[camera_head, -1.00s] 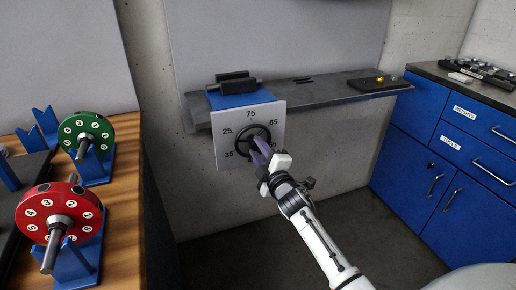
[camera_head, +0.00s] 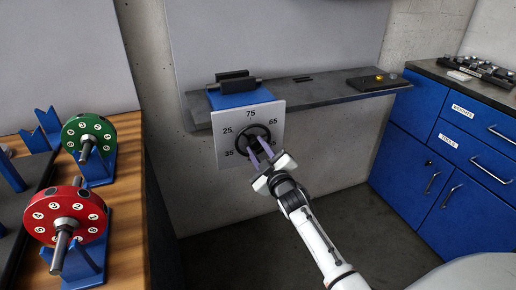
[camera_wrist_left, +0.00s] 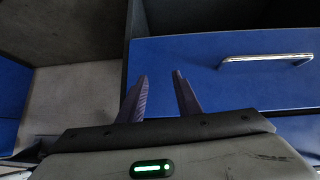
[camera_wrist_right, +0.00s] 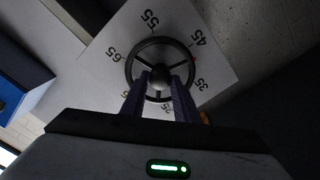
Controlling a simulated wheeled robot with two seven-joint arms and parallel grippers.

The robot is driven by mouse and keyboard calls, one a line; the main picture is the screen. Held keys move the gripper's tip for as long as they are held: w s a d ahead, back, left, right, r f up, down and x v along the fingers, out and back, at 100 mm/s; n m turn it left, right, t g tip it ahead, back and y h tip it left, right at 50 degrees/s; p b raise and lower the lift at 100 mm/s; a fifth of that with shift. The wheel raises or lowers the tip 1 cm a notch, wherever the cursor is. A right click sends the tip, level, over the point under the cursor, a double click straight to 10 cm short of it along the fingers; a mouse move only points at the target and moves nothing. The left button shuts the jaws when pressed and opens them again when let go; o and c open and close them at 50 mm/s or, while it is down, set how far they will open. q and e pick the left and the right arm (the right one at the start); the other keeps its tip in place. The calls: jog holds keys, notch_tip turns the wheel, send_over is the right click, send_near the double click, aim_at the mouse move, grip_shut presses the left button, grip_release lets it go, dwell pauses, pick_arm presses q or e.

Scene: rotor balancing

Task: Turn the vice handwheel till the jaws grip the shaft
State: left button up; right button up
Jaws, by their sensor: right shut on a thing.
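The vice (camera_head: 236,98) has a blue body, dark jaws on top and a white dial plate with numbers on its front. A grey shaft (camera_head: 258,84) shows at the jaws; I cannot tell whether they touch it. The black handwheel (camera_head: 242,146) is on the dial plate. My right gripper (camera_head: 258,144) is shut on the handwheel. In the right wrist view its fingers (camera_wrist_right: 160,82) lie on either side of the hub, and the handwheel (camera_wrist_right: 135,62) shows around them. My left gripper (camera_wrist_left: 160,82) is open and empty, facing a blue drawer front.
A dark shelf (camera_head: 305,94) runs right from the vice and holds a small tray (camera_head: 372,83). A wooden table (camera_head: 124,200) at left holds a red rotor (camera_head: 45,218) and a green rotor (camera_head: 72,134) on blue stands. Blue cabinets (camera_head: 410,150) stand at right.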

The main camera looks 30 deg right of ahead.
jog(key=shift+f, duration=0.1)
jog(key=o, duration=1.1)
jog(key=shift+c, duration=0.2)
jog(key=p+v, duration=0.1)
jog(key=v, duration=0.9)
jog(key=shift+s, duration=0.15)
jog(key=shift+a, duration=0.1)
